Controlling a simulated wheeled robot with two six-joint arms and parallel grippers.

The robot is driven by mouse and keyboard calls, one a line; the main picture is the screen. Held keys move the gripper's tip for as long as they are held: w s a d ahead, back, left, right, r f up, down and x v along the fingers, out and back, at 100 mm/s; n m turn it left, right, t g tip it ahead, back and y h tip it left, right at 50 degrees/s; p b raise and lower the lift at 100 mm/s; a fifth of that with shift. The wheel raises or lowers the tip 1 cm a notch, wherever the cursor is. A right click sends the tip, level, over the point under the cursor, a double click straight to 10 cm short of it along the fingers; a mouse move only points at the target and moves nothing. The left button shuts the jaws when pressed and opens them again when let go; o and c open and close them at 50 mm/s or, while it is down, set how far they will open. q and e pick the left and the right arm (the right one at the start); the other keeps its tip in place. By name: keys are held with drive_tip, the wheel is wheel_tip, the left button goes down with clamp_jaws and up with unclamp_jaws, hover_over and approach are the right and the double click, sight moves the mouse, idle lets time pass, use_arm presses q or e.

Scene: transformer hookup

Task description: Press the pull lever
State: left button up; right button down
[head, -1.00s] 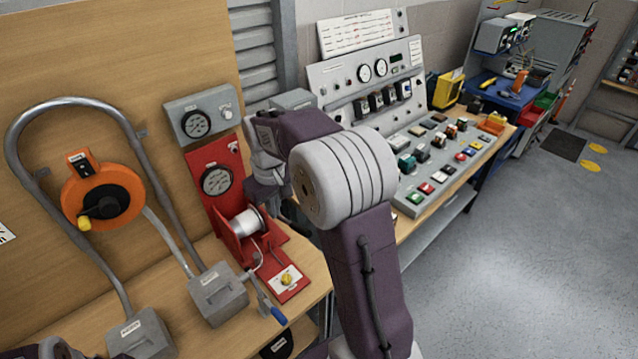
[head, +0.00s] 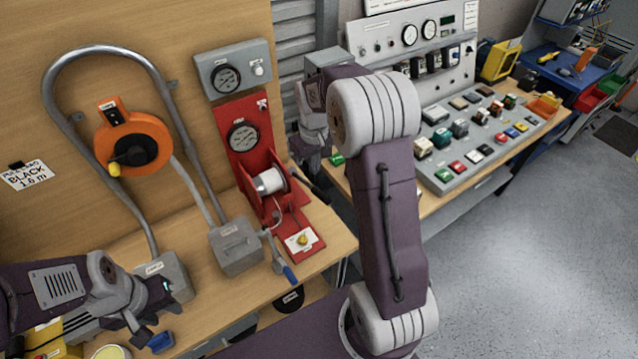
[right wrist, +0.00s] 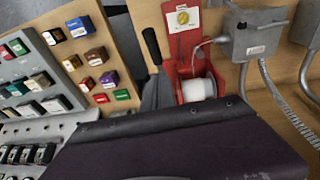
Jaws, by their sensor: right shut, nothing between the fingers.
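A lever with a black handle (head: 311,186) stands at the right side of the red spool machine (head: 243,140); the handle also shows in the right wrist view (right wrist: 152,46). My right gripper (head: 316,160) is shut and empty, just behind and above this handle in the head view. I cannot tell whether they touch. In the right wrist view, my own dark housing hides much of the lower picture. My left gripper (head: 143,335) is low at the left, over the bench's front part; its opening is unclear.
A blue-handled crank (head: 287,270) sits at the bench's front edge beside a yellow knob (head: 303,240). Grey boxes with conduit (head: 235,247) and an orange reel (head: 132,150) are to the left. A button console (head: 470,140) stands to the right.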

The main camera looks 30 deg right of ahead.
drive_tip(key=p, duration=0.2)
hover_over(318, 192)
wheel_tip(318, 192, down, 8)
drive_tip(key=shift+a+r, duration=0.15)
drive_tip(key=shift+r, duration=0.1)
drive_tip(key=shift+s+f, duration=0.25)
drive_tip(key=shift+f, duration=0.25)
